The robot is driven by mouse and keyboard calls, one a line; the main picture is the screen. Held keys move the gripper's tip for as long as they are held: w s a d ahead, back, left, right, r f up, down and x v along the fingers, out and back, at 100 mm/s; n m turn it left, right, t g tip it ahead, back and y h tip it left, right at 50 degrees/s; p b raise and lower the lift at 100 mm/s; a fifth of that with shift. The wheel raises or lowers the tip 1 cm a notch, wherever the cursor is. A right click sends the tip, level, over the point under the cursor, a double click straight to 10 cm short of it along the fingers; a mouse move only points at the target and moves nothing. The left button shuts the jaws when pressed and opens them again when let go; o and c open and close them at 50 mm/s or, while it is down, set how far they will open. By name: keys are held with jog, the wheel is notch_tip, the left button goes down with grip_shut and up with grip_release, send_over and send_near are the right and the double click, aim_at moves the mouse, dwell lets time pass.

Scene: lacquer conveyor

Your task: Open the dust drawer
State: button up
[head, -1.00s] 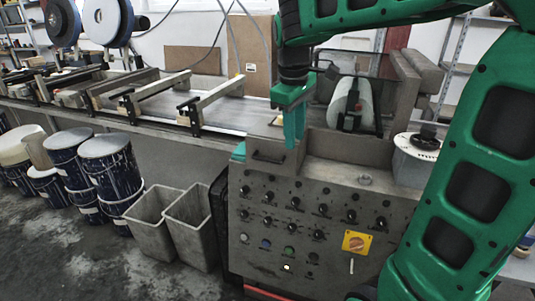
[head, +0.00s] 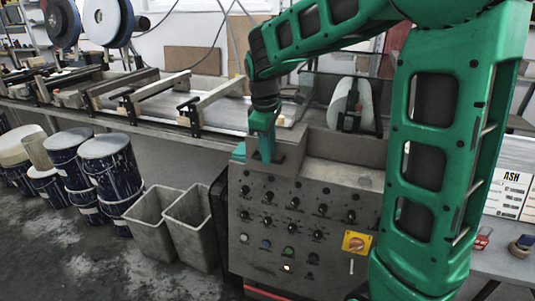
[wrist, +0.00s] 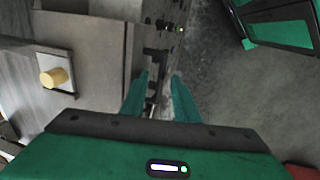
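The grey machine cabinet (head: 300,255) stands in front of me, with a dark bar handle (head: 279,158) near its upper left edge. I cannot tell for sure that this is the dust drawer's handle, and no drawer stands visibly pulled out. My gripper (head: 265,158) points down in front of the handle and hides part of it. In the wrist view, the two green fingers of my gripper (wrist: 160,75) are apart, with dark fittings on the cabinet face showing between and beyond them. I cannot tell whether the fingers touch the handle.
Knobs and buttons cover the cabinet front, with an orange switch (head: 356,242) at the right. Two grey bins (head: 150,222) stand on the floor left of the cabinet, beside several blue drums (head: 108,165). A conveyor bench (head: 215,112) runs behind. Bare floor lies in front.

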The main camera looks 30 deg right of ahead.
jog(key=shift+d+f, duration=0.1)
jog(key=shift+f, duration=0.5)
